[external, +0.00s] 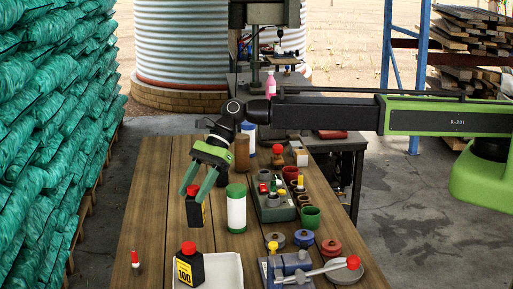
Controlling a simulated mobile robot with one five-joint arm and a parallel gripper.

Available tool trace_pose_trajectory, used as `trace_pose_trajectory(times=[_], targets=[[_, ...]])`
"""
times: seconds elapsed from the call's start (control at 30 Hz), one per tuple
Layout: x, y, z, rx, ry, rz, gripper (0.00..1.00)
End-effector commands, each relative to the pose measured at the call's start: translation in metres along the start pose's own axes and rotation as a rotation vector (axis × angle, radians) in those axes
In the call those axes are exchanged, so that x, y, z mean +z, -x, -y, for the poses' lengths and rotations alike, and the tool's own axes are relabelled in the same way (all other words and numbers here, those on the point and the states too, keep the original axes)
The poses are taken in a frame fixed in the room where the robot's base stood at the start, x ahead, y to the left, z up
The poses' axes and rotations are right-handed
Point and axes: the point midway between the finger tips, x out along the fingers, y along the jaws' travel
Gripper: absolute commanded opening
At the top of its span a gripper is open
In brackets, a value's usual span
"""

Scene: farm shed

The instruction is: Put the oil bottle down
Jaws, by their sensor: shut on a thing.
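My gripper (198,187) points down over the wooden table, its green fingers shut on a small black oil bottle (193,213). A second black bottle (187,270) with a red cap and a yellow "100" label stands at the white tray (226,268) near the table's front. A white and green canister (236,212) stands just right of the held bottle.
A grey-green organizer (272,212) with small items, several pots, round tins and a blue vise (287,268) fill the table's right side. A small red and white float (135,262) stands front left. The table's left strip (147,200) is clear.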

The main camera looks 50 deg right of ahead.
Motion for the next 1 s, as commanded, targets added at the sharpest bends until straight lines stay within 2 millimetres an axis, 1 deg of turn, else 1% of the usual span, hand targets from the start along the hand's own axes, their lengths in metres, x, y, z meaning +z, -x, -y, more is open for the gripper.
trace_pose_trajectory(times=[0.03,0.17,0.2,0.37,0.47,0.57,0.7,0.8,0.9,1.0], targets=[[-0.011,-0.011,0.000,0.000,0.000,0.000,0.00],[-0.019,-0.020,-0.001,0.002,0.002,0.000,0.00],[-0.006,-0.017,-0.010,0.017,0.021,-0.001,0.00],[0.014,-0.025,-0.039,0.069,0.090,-0.008,0.00],[0.028,-0.031,-0.062,0.110,0.144,-0.011,0.00],[0.045,-0.037,-0.091,0.160,0.209,-0.013,0.00],[0.069,-0.046,-0.137,0.240,0.314,-0.014,0.00],[0.082,-0.052,-0.167,0.292,0.379,-0.010,0.00],[0.091,-0.056,-0.187,0.327,0.412,0.001,0.00],[0.095,-0.058,-0.198,0.346,0.432,0.007,0.00]])
